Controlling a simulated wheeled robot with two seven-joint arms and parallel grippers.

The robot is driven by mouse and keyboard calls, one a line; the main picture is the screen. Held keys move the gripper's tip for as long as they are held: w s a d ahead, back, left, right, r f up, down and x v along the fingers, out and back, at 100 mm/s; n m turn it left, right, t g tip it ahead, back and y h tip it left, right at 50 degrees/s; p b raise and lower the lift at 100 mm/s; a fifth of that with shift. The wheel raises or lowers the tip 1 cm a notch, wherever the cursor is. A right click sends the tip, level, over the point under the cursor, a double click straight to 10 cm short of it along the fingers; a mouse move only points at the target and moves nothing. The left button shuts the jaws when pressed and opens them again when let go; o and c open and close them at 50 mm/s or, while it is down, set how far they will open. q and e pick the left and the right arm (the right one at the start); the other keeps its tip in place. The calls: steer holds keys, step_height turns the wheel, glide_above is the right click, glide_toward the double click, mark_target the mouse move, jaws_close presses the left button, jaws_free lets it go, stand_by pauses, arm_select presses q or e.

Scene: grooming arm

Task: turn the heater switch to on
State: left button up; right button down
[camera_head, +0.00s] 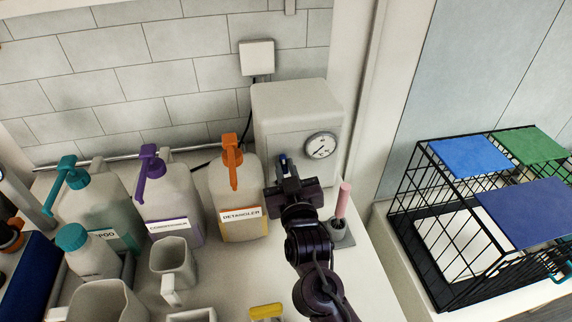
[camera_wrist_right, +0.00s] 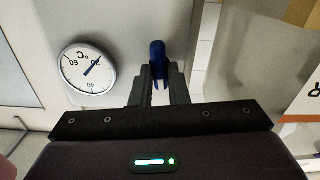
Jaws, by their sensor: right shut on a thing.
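The heater (camera_head: 290,105) is a pale box against the tiled wall, with a round temperature dial (camera_head: 321,146) on its front. The dial also shows upside down in the right wrist view (camera_wrist_right: 87,68). The heater switch (camera_wrist_right: 158,50) is a small blue lever on the heater front, beside the dial. My right gripper (camera_head: 284,166) is at the heater front, and its two fingers (camera_wrist_right: 158,78) are closed around the switch, hiding its lower part. Its on and off marks cannot be seen. My left gripper is not in view.
An orange-topped detangler bottle (camera_head: 241,200) stands close left of my right gripper. A pink-handled tool in a small holder (camera_head: 340,230) stands close to its right. More bottles (camera_head: 170,212) and jugs (camera_head: 172,262) fill the left. A wire crate (camera_head: 440,265) stands further right.

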steer(key=n+p, duration=0.6)
steer(key=shift+a+r, duration=0.15)
steer(key=shift+r, duration=0.1)
steer(key=n+p, duration=0.3)
steer(key=shift+f, duration=0.2)
steer(key=shift+f+n, duration=0.1)
steer(key=shift+n, duration=0.6)
steer(key=c, duration=1.4)
jaws_free()
steer(key=shift+a, duration=0.1)
steer(key=shift+s+f, duration=0.1)
steer(key=shift+s, duration=0.05)
